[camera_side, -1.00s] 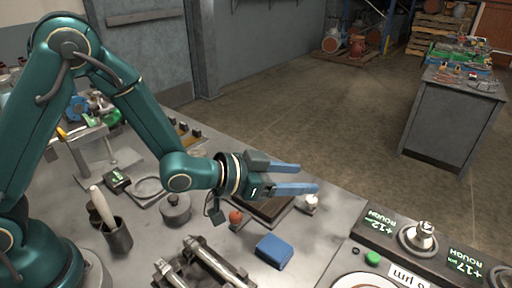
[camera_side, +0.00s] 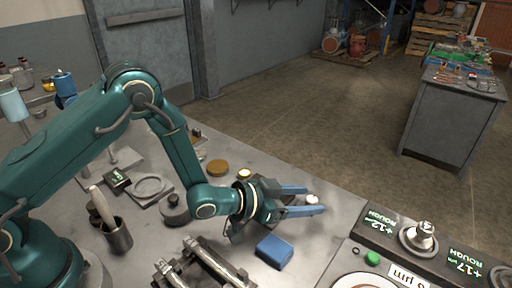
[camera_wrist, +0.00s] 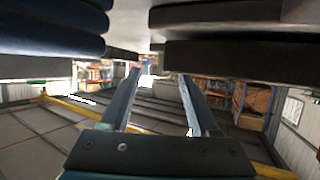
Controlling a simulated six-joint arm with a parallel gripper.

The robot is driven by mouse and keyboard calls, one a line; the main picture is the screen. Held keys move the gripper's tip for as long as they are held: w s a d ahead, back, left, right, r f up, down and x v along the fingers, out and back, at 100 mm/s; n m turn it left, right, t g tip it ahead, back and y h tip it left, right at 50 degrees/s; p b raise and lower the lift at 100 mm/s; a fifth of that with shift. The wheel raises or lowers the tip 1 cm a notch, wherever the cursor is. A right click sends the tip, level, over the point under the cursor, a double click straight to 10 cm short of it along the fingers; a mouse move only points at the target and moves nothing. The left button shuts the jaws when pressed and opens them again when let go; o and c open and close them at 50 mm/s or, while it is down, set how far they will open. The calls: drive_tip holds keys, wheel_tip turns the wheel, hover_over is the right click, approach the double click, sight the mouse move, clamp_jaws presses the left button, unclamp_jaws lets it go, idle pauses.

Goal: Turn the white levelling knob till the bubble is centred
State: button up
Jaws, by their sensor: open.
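In the wrist view the two fingers of my gripper (camera_wrist: 160,76) stand apart, and the knob cannot be made out clearly. No bubble can be made out in either view.
A blue block (camera_side: 274,252) lies just in front of my gripper. Metal rails (camera_side: 205,265) stand at the front. A cup (camera_side: 117,236) and a lidded pot (camera_side: 175,209) stand left.

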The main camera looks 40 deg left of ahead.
clamp_jaws()
drive_tip(key=shift+d, duration=0.1)
drive_tip(key=n+y, duration=0.2)
drive_tip(key=d+n+t+y, duration=0.1)
drive_tip(key=n+y, duration=0.1)
drive_tip(key=y, duration=0.1)
drive_tip(key=shift+s+d+n+t, duration=0.1)
drive_tip(key=shift+s+n+t, duration=0.1)
drive_tip(key=shift+n+t, duration=0.15)
drive_tip(key=n+y, duration=0.3)
drive_tip(key=shift+d+y, duration=0.2)
drive_tip(key=shift+y, duration=0.1)
drive_tip(key=shift+w+n+g+y, duration=0.15)
drive_tip(key=shift+n+g+y, duration=0.4)
drive_tip(key=shift+n+y, duration=0.4)
drive_tip(key=shift+y, duration=0.45)
drive_tip(key=shift+w+r, duration=0.1)
